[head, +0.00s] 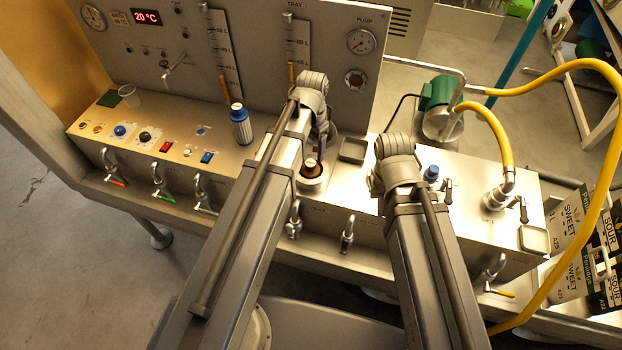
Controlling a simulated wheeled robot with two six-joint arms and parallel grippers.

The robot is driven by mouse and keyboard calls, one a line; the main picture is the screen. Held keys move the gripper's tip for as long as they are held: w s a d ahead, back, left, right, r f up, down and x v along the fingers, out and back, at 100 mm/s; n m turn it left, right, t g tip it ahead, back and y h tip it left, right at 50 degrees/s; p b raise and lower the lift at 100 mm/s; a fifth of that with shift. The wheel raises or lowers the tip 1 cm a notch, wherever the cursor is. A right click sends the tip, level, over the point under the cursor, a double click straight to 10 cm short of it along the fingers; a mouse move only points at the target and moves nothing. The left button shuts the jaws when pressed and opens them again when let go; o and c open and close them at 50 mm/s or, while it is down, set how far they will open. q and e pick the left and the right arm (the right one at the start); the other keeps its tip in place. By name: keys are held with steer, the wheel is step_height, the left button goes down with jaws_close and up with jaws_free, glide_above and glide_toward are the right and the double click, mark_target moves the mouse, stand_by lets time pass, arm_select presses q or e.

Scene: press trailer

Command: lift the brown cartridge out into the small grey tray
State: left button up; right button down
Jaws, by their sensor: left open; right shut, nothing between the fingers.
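The brown cartridge (312,169) sits upright in a round white-rimmed housing (311,183) on the steel bench, and its top shows below my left wrist. My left gripper (318,151) is open just above the cartridge, with its fingers partly hidden by my wrist. I cannot tell whether they touch it. A small grey tray (352,150) lies on the bench just right of the housing and looks empty. My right gripper (377,188) is shut and empty over the bench right of the cartridge, mostly hidden by its own wrist.
A blue-and-white bottle (240,125) stands left of my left arm. A second shallow square tray (535,239) is at the bench's right end. A green pump (437,97), yellow hose (606,150) and blue knob (431,172) are on the right. The gauge panel (260,50) rises behind.

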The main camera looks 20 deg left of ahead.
mark_target(310, 163)
arm_select(q)
step_height(310, 163, down, 2)
steer(key=shift+a+f+b, duration=0.1)
steer(key=shift+b, duration=0.55)
step_height(310, 163, down, 5)
steer(key=b, duration=0.5)
steer(key=shift+a, duration=0.15)
jaws_close()
stand_by(0.8)
